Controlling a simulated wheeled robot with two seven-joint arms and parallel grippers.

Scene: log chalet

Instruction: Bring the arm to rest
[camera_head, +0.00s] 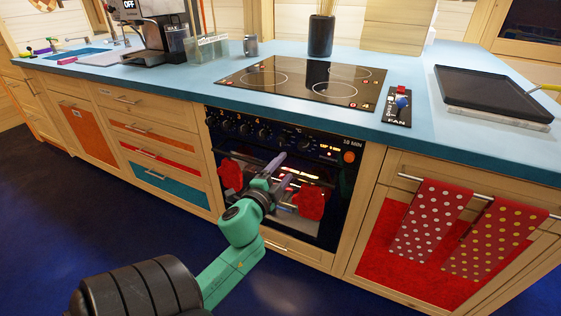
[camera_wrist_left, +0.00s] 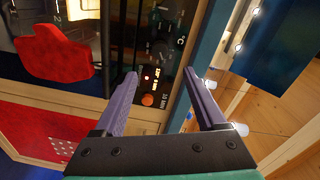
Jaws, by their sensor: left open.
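My left arm, green with a dark wrist, comes in from the lower left in the head view. My left gripper (camera_head: 284,169) is open, its two purple fingers in front of the black oven (camera_head: 335,185). Nothing shows between the fingers. In the left wrist view the gripper (camera_wrist_left: 160,76) is also open and empty, with the oven's control panel and an orange round knob or light (camera_wrist_left: 148,99) beyond it. I cannot tell the exact gap to the oven front. My right gripper is in neither view.
Two red pads (camera_head: 231,175) hang on the oven front, close to my gripper. Spotted red towels (camera_head: 430,220) hang on a rail at the right. The blue counter (camera_head: 215,95) holds a cooktop (camera_head: 300,80) and a black griddle (camera_head: 490,92). The dark floor at left looks clear.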

